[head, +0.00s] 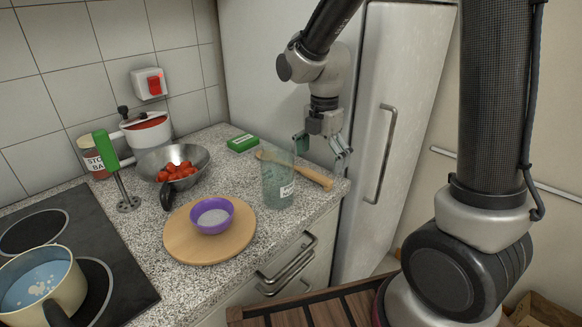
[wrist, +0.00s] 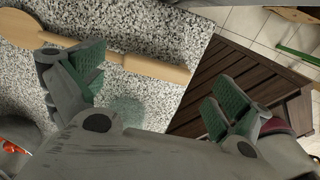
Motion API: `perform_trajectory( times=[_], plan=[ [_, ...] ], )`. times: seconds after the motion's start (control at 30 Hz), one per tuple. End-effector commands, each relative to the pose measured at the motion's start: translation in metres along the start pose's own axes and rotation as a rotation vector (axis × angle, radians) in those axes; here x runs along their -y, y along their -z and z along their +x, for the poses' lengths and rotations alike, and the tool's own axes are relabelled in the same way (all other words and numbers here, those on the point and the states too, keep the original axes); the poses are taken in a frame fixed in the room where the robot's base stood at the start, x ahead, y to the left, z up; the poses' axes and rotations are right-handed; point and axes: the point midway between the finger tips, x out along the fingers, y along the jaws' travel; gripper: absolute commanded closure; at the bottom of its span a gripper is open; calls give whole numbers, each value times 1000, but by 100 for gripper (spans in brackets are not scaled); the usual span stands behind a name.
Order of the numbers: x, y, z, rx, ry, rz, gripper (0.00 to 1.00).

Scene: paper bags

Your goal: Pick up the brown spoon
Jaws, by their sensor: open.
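The brown spoon (head: 309,175) is wooden and lies on the speckled counter, partly behind a clear greenish jar (head: 277,182) in the head view. In the wrist view the spoon (wrist: 152,67) lies across the upper left, its round bowl at the left and its thick handle end near the counter edge. My gripper (head: 322,147) is open and empty, above the counter near the spoon's handle. In the wrist view my gripper's (wrist: 150,90) fingers are spread wide; the left one overlaps part of the spoon's shaft. I cannot tell the exact height between them.
A green box (head: 242,143) lies behind the spoon. A metal bowl (head: 200,158) of red pieces and a purple bowl (head: 211,214) on a round board (head: 180,243) stand to the left. The fridge (head: 385,70) rises close behind my gripper. The counter edge is near the handle end.

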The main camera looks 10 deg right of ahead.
Motion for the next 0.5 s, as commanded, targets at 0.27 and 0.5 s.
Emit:
perform_trajectory(
  times=[0.27,0.5],
  plan=[
    [0,1,37,-1,2,0,0],
    [-1,1,38,0,1,0,2]
  ],
)
